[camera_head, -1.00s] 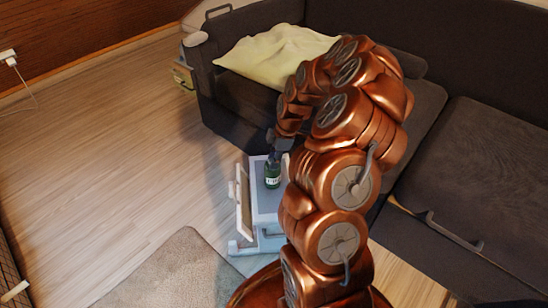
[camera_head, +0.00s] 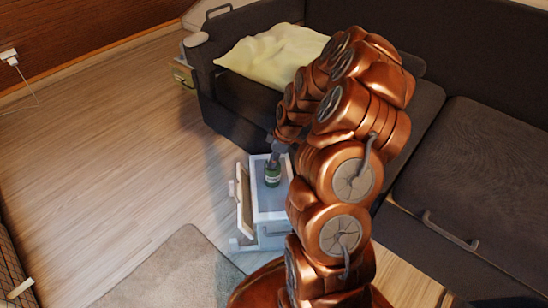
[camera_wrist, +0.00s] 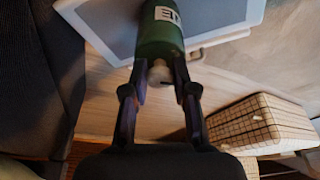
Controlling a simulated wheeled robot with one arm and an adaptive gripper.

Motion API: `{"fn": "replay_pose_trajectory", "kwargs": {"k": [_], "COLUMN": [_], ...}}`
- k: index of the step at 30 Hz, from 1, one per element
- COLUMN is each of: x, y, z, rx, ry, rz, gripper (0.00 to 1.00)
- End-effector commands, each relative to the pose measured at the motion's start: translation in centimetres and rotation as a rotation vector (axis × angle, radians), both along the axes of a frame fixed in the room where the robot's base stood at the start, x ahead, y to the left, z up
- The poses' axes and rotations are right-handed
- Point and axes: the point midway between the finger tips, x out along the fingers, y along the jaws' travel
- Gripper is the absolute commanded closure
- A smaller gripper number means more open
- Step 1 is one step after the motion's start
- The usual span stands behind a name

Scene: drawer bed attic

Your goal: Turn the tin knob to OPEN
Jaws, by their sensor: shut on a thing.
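The tin is a green cylinder (camera_head: 272,175) with a white label, standing on the top of a small white and grey cabinet (camera_head: 268,206). In the wrist view, the green tin (camera_wrist: 160,38) fills the top middle, with part of its lettering showing. A pale knob (camera_wrist: 159,72) is at its near end, between my two dark fingers. My gripper (camera_wrist: 159,84) is shut on this knob. In the head view, my gripper (camera_head: 278,152) is above the tin and hides its top. I cannot read the knob's position.
A dark sofa (camera_head: 470,165) with a cream pillow (camera_head: 270,55) stands behind and to the right. The cabinet's door or drawer front (camera_head: 244,200) stands out on its left. A grey rug (camera_head: 170,270) lies in front. The wooden floor (camera_head: 110,150) at left is clear.

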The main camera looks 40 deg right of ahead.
Motion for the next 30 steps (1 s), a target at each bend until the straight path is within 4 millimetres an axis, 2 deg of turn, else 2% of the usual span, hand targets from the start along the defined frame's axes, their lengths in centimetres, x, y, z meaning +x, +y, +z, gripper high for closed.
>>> {"fn": "replay_pose_trajectory", "kwargs": {"k": [30], "x": [-0.08], "y": [0.04], "z": [0.03], "rx": [0.000], "ry": [0.002], "rz": [-0.391], "gripper": [0.94]}}
